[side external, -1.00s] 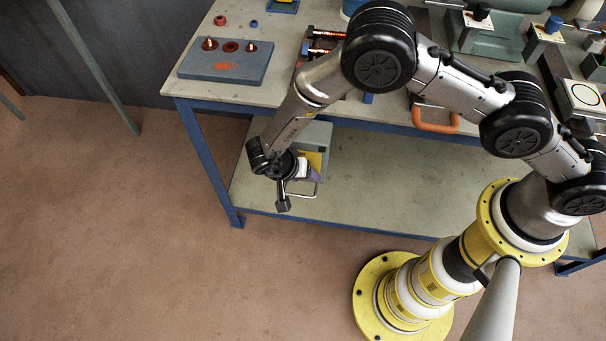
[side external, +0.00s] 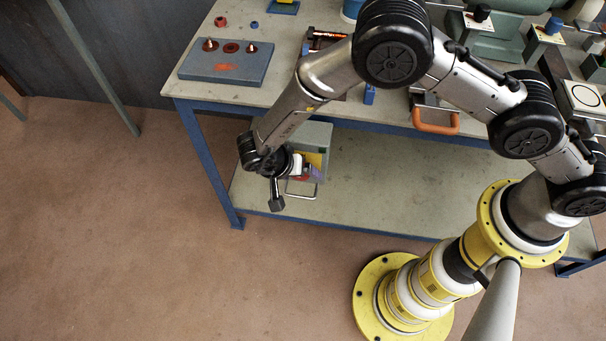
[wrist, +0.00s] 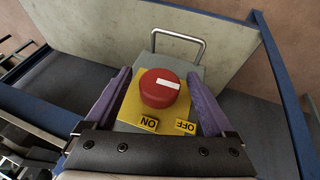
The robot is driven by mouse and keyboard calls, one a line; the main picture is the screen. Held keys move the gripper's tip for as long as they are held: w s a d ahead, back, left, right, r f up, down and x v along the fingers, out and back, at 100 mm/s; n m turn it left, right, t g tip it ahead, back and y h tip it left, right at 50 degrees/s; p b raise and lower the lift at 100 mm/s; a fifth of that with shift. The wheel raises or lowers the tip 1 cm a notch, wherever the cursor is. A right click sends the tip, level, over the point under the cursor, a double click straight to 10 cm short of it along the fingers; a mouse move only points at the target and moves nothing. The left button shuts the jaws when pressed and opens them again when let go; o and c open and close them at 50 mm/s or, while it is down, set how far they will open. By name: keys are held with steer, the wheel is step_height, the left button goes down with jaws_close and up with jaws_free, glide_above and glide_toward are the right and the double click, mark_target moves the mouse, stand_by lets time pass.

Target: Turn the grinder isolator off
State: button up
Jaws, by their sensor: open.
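The grinder isolator is a grey box (side external: 318,135) on the lower shelf side of the bench, partly hidden by my wrist in the side view. In the wrist view its round red knob (wrist: 159,88) sits on a yellow plate (wrist: 128,112) with a white bar on its face. The ON label (wrist: 149,123) and the OFF label (wrist: 186,127) appear upside down on the plate. My gripper (wrist: 160,84) is open, with one purple finger on each side of the knob. I see no clear contact.
A wire handle (wrist: 178,42) sticks out from the box. The blue-framed bench (side external: 200,150) stands over the lower shelf (side external: 380,190). On its top lies a grey-blue block with red parts (side external: 226,65). An orange handle (side external: 436,128) hangs at the bench's front edge. The floor at left is clear.

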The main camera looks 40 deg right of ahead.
steer(key=w+v, duration=0.1)
steer(key=v, duration=0.9)
steer(key=shift+s+a+r, duration=0.2)
steer(key=shift+s, duration=0.25)
